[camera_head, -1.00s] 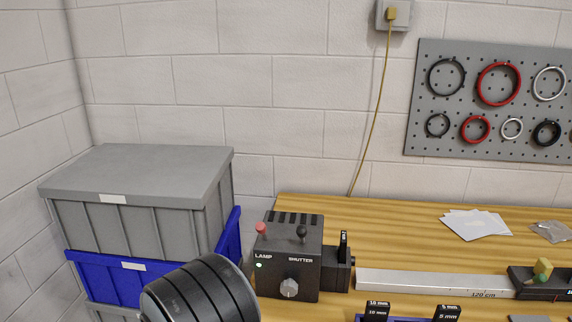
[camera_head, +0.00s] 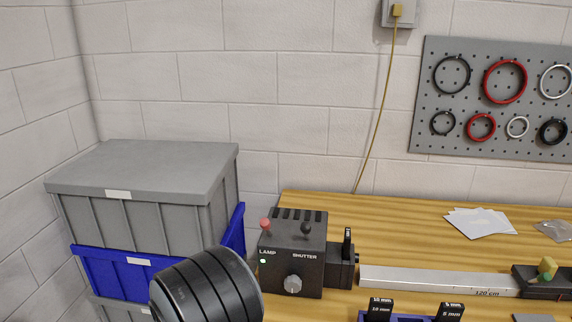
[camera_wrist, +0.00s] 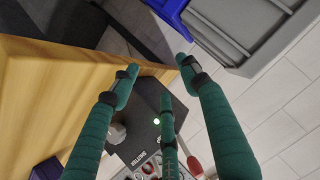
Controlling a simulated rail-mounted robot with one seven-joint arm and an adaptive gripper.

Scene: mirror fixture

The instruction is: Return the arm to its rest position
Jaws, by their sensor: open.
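My gripper (camera_wrist: 160,75) shows in the wrist view with teal wrapped fingers and dark joints. The fingers are spread apart with nothing between them. Beyond the fingers, the black lamp and shutter box (camera_wrist: 150,120) is partly hidden by them. A black, ribbed cylindrical part of my own arm (camera_head: 207,287) shows at the bottom of the head view, in front of the bins and left of the lamp box (camera_head: 308,270). My gripper is out of the head view. The lamp box has a lit green light, a red knob and a black knob.
Stacked grey and blue bins (camera_head: 145,200) stand left of the wooden bench (camera_head: 400,210). A metal rail (camera_head: 430,281) runs right from the lamp box. Labelled black pieces (camera_head: 379,309) stand at the front. Papers (camera_head: 478,222) lie at the back right. A pegboard (camera_head: 480,145) hangs above.

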